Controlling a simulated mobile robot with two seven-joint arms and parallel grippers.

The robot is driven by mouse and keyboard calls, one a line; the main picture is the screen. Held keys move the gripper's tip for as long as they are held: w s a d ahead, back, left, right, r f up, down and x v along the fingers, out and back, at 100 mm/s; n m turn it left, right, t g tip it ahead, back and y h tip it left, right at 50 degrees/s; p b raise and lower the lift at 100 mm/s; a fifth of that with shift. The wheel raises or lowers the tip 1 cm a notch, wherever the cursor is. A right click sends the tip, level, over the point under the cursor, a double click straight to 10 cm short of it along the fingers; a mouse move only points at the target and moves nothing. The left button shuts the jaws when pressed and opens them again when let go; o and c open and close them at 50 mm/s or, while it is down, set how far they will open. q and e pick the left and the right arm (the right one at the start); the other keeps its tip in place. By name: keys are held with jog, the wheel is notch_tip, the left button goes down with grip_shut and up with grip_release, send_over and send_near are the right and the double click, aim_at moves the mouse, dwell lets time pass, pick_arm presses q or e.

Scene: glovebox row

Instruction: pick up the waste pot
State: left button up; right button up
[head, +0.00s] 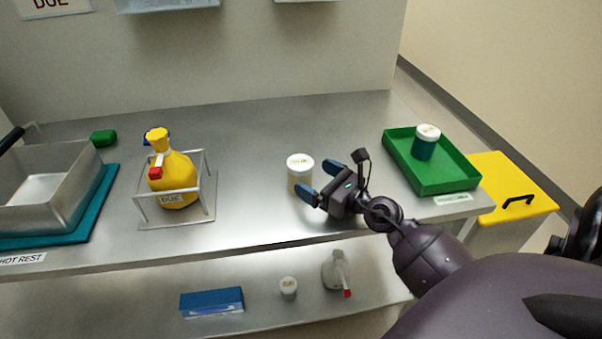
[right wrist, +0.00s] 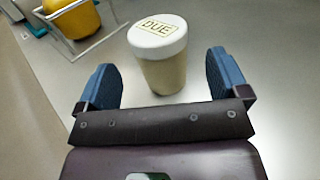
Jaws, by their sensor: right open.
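A cream pot with a white lid (head: 300,168) stands upright on the steel bench, near its middle. In the right wrist view the pot (right wrist: 160,60) shows a "DUE" label on its lid. My right gripper (head: 319,181) is open, its blue fingers pointing at the pot from the right. In the right wrist view the pot is just beyond and between the fingertips, with a gap on each side. A teal pot with a white lid (head: 426,143) stands in the green tray (head: 455,183). A small white-lidded pot (head: 288,288) is on the lower shelf. My left gripper is not in view.
A yellow bottle (head: 173,178) stands in a wire rack (head: 143,213) left of the pot. A steel basin (head: 68,170) sits on a teal mat (head: 98,205) further left. A blue box (head: 212,302) and a grey bottle (head: 335,270) are below. The bench behind the pot is clear.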

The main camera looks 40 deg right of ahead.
aim_at(310, 175)
jog(key=w, duration=0.4)
jog(key=shift+w+a, duration=0.15)
jog(key=shift+a, duration=0.2)
jog(key=shift+w, duration=0.45)
jog(key=c, duration=1)
jog(key=shift+c, duration=0.2)
